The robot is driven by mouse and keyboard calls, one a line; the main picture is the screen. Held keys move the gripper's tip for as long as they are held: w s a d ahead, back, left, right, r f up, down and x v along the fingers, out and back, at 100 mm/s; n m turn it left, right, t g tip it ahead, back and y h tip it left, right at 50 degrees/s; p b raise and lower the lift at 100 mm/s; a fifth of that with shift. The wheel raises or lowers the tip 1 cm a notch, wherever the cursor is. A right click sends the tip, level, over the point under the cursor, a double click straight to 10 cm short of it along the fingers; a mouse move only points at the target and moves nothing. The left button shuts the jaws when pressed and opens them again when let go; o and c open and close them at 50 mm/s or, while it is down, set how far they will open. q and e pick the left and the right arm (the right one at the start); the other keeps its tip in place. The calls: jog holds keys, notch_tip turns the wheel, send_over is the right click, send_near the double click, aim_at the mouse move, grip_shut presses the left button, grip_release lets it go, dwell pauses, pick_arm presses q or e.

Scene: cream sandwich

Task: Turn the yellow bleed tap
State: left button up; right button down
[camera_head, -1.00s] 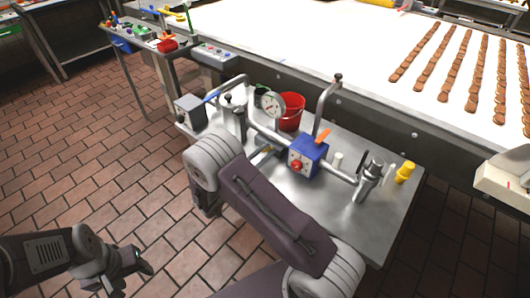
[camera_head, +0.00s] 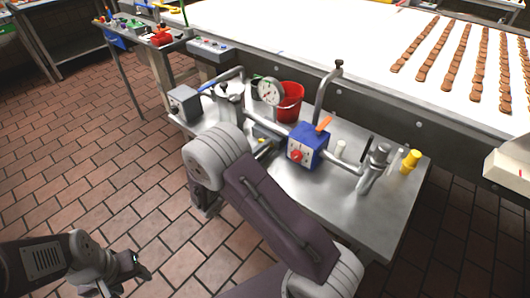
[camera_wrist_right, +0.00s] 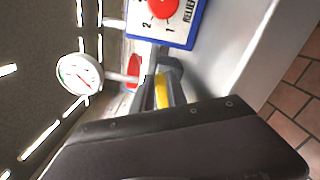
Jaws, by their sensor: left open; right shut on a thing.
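The yellow bleed tap (camera_wrist_right: 161,91) shows between the fingers of my right gripper (camera_wrist_right: 163,88) in the right wrist view. The gripper is shut on it, beneath the blue relief box (camera_wrist_right: 184,38) with its red knob. In the head view my right arm hides most of the gripper. A small yellow patch (camera_head: 263,142) shows just beyond the arm, beside the pipework. My left gripper (camera_head: 143,268) is open and empty above the brick floor at lower left, far from the tap.
A pressure gauge (camera_head: 270,92), a red bucket (camera_head: 290,100) and bent pipes crowd the steel table (camera_head: 390,215). A yellow-capped fitting (camera_head: 410,161) stands at its right. The white conveyor (camera_head: 330,45) runs behind.

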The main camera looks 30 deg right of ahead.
jog(key=shift+s+f+m+b, duration=0.1)
jog(key=shift+f+m+b, duration=0.35)
jog(key=shift+m+b, duration=0.45)
jog(key=shift+s+f+m+b, duration=0.1)
jog(key=shift+f+m+b, duration=0.3)
jog(key=shift+m+b, duration=0.45)
jog(key=c, duration=1.3)
grip_release()
